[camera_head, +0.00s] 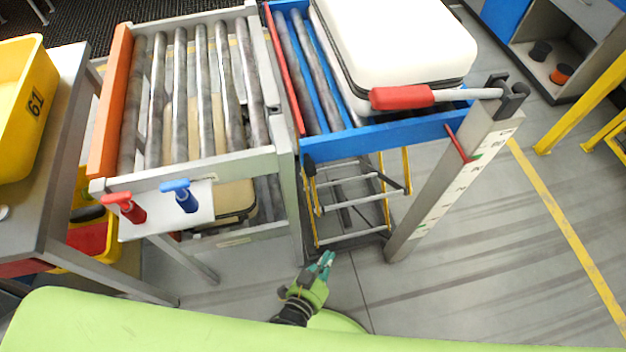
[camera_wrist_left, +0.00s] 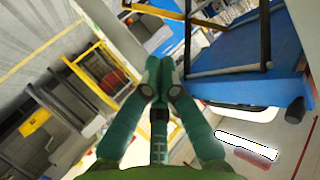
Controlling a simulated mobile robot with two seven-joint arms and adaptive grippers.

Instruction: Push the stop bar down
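The stop bar is a grey rod (camera_head: 468,93) with a red grip (camera_head: 402,97). My left gripper (camera_head: 326,259) is low in front of the conveyors, well apart from the bar. In the left wrist view its teal fingers (camera_wrist_left: 161,80) come together at the tips with nothing evident between them. My right gripper is not in view.
A second roller conveyor (camera_head: 190,95) stands at left, with red (camera_head: 125,207) and blue (camera_head: 180,195) handles on its front. A yellow bin (camera_head: 25,105) sits on a table at far left. A small step frame (camera_head: 350,195) is under the blue conveyor. Floor at right is open.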

